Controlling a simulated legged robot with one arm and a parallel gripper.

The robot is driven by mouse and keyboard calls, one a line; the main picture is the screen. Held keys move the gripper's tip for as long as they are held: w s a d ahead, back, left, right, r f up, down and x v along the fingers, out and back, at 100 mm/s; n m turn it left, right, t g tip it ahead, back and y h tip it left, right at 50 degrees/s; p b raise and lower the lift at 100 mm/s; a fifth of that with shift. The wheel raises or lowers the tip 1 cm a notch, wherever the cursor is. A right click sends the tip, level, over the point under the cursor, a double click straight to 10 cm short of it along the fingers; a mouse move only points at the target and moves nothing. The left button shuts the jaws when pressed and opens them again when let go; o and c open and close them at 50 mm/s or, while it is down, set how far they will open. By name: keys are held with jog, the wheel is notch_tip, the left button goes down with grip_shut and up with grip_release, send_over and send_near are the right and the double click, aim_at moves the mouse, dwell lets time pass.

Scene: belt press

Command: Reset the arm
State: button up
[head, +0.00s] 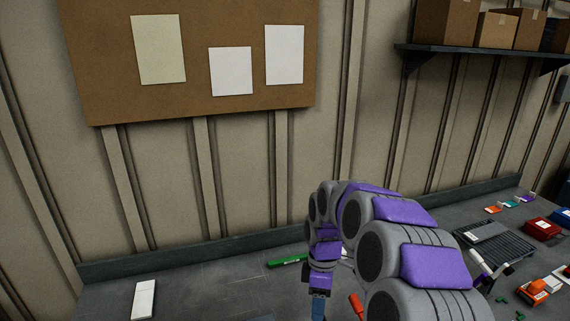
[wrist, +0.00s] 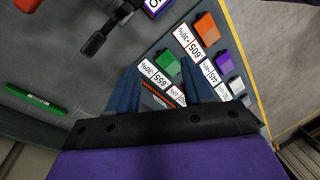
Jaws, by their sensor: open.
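My arm, grey and purple, bends over the bench in the lower middle of the head view. My gripper (head: 318,308) points down there, only partly in the picture at the bottom edge. In the wrist view my gripper (wrist: 160,70) has its two blue fingers apart. A green block (wrist: 167,65) and white number labels (wrist: 160,78) show beyond and between the fingers. No object is held in the visible gap.
The dark bench (head: 215,270) runs along the wall. A green bar (head: 288,260), a white box (head: 144,299) and a red-handled tool (head: 356,305) lie on it. A black rack (head: 510,245) and red boxes stand right. A shelf (head: 480,54) with cartons hangs upper right.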

jog(key=s+d+r+m+b, duration=0.1)
jog(key=s+r+m, duration=0.15)
jog(key=s, duration=0.55)
jog(key=s+d+r+m+b, duration=0.1)
jog(key=s+r+m, duration=0.1)
jog(key=s+m, duration=0.35)
jog(key=s+d+f+m+b, duration=0.1)
jog(key=s+d+m, duration=0.1)
jog(key=s, duration=0.8)
jog(key=s+d+f+m+b, duration=0.1)
jog(key=s+f+m, duration=0.1)
jog(key=s+m, duration=0.3)
jog(key=s, duration=0.4)
jog(key=shift+s+d+m+t, duration=0.3)
jog(key=shift+s+d, duration=0.05)
jog(key=shift+f, duration=0.1)
